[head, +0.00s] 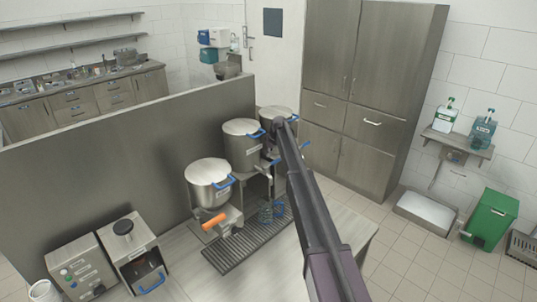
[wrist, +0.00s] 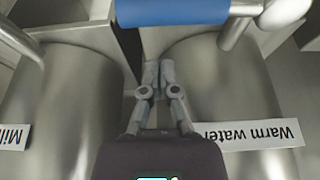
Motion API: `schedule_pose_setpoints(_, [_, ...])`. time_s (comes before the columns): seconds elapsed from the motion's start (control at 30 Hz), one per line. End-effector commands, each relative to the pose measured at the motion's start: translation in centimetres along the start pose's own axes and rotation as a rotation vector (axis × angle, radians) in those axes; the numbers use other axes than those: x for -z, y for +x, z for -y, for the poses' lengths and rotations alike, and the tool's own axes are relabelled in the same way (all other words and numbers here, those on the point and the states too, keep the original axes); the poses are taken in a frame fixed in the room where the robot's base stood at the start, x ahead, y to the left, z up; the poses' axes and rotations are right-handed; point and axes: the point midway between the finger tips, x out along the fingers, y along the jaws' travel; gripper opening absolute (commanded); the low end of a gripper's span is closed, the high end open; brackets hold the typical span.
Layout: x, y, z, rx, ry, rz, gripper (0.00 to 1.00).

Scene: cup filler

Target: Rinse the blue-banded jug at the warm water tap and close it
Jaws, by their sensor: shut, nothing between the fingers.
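The blue-banded jug (head: 270,212), looking clear with blue bands, stands on the dark drip grate (head: 238,244), partly hidden by my arm. Three steel tanks with blue lid handles stand behind it: near (head: 207,188), middle (head: 243,150) and far (head: 272,114). In the wrist view the tank labelled "Warm water" (wrist: 262,134) is on the right, its label upside down. A blue bar (wrist: 185,12) on metal crosses the top. My gripper (wrist: 160,66) is shut and empty, between this tank and the one labelled "Mil…" (wrist: 15,138). Whether it touches either is unclear.
An orange handle (head: 213,221) sticks out at the near tank's tap. A grey partition (head: 120,150) runs behind the tanks. Two metal appliances (head: 85,267) stand at the counter's left. Steel cupboards (head: 370,90) stand behind. A green bin (head: 490,220) is at right.

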Motion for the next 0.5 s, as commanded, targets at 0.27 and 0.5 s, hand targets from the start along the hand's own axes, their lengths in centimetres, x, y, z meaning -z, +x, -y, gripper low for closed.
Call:
schedule_pose_setpoints(0.27, [-2.6, -0.5, 0.1, 0.000, 0.001, 0.000, 0.00])
schedule_pose_setpoints(0.5, [-2.9, -0.6, 0.1, 0.000, 0.000, 0.000, 0.00])
